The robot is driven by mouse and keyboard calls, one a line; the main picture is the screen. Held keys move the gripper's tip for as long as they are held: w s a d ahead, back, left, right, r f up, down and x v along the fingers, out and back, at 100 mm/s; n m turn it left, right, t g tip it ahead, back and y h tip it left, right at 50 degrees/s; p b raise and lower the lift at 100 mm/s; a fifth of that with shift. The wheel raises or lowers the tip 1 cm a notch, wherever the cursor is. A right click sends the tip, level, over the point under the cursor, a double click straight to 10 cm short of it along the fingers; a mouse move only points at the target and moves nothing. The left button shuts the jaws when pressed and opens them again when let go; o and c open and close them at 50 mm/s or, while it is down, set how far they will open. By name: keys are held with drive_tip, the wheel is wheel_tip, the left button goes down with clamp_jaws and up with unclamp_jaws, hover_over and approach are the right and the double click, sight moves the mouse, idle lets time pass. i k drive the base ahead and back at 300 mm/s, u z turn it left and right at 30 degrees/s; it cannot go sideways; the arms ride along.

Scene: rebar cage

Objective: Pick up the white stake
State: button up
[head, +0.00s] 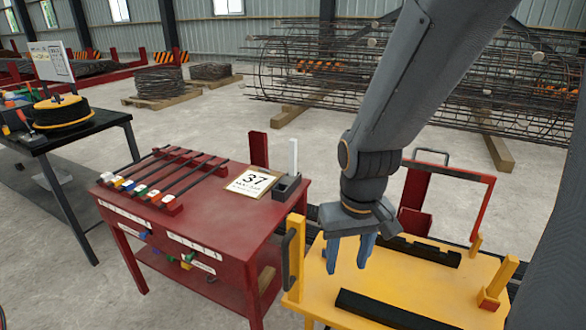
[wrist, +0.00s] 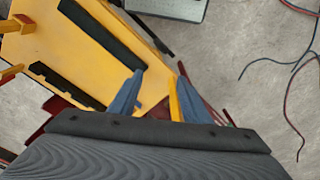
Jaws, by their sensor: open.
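A slim white upright bar (head: 293,157) stands in a small dark holder (head: 287,187) on the red table (head: 228,213). A rack on the same table holds several dark rods (head: 180,175) with coloured ends, one of them whitish (head: 140,189). I cannot tell for sure which of these is the white stake. My gripper (head: 349,256) is open and empty, pointing down over the left part of the yellow table (head: 450,290), to the right of the red table.
A card marked 37 (head: 251,182) lies beside the dark holder. Yellow posts and black strips (head: 385,310) rise from the yellow table. A red frame (head: 448,170) stands behind it. A rebar cage (head: 320,75) lies further back. Cables (wrist: 295,70) lie on the floor.

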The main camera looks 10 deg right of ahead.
sight(292, 142)
drive_tip(key=u, duration=2)
drive_tip(key=i, duration=2.5)
drive_tip(key=z, duration=3.5)
drive_tip(key=i, duration=0.5)
drive_tip(key=z, duration=0.05)
